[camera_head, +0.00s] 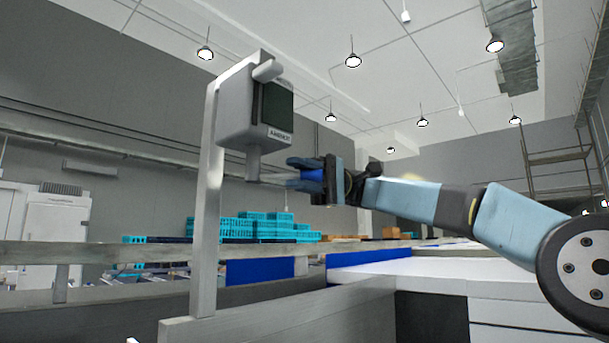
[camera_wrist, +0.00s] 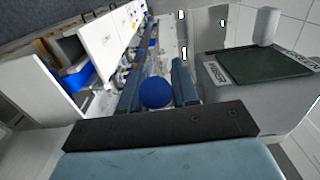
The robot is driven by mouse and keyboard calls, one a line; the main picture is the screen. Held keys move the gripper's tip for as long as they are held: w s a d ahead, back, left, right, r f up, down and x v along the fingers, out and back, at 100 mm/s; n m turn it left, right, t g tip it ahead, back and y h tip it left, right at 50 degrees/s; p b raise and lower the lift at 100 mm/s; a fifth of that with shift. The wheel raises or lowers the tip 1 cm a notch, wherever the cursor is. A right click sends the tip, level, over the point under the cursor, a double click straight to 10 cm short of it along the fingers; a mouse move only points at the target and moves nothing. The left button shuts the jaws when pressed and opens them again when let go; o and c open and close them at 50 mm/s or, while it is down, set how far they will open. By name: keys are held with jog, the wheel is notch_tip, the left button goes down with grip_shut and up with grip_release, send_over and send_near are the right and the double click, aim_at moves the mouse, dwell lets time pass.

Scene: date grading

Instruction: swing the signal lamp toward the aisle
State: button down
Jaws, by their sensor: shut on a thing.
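The signal lamp (camera_head: 247,118) is a grey box with a dark green panel, a white label and a rounded cap on top. It is mounted on a pale upright post (camera_head: 207,200), with a short stem below. In the wrist view the lamp (camera_wrist: 250,95) is on the right, beside the fingers. My gripper (camera_head: 290,173) is just right of and below the box, fingers pointing left. In the wrist view my gripper (camera_wrist: 157,73) has its two fingers on either side of a round blue knob (camera_wrist: 156,92), shut on it. How the knob joins the lamp is hidden.
Stacked turquoise crates (camera_head: 235,227) stand behind the lamp. A grey rail (camera_head: 290,308) runs in front, with a white-topped counter (camera_head: 440,268) on the right. A blue bin (camera_wrist: 77,75) shows at the wrist view's left. The air above the rail is open.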

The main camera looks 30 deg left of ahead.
jog(key=shift+w+f, duration=0.25)
jog(key=shift+w, duration=0.05)
jog(key=c, duration=1.2)
grip_release()
jog(key=shift+o, duration=0.6)
jog(key=shift+w, duration=0.2)
jog(key=shift+o, duration=0.7)
jog(key=shift+s, duration=0.1)
jog(key=shift+s+r, duration=0.1)
jog(key=shift+s, duration=0.1)
jog(key=shift+w, duration=0.1)
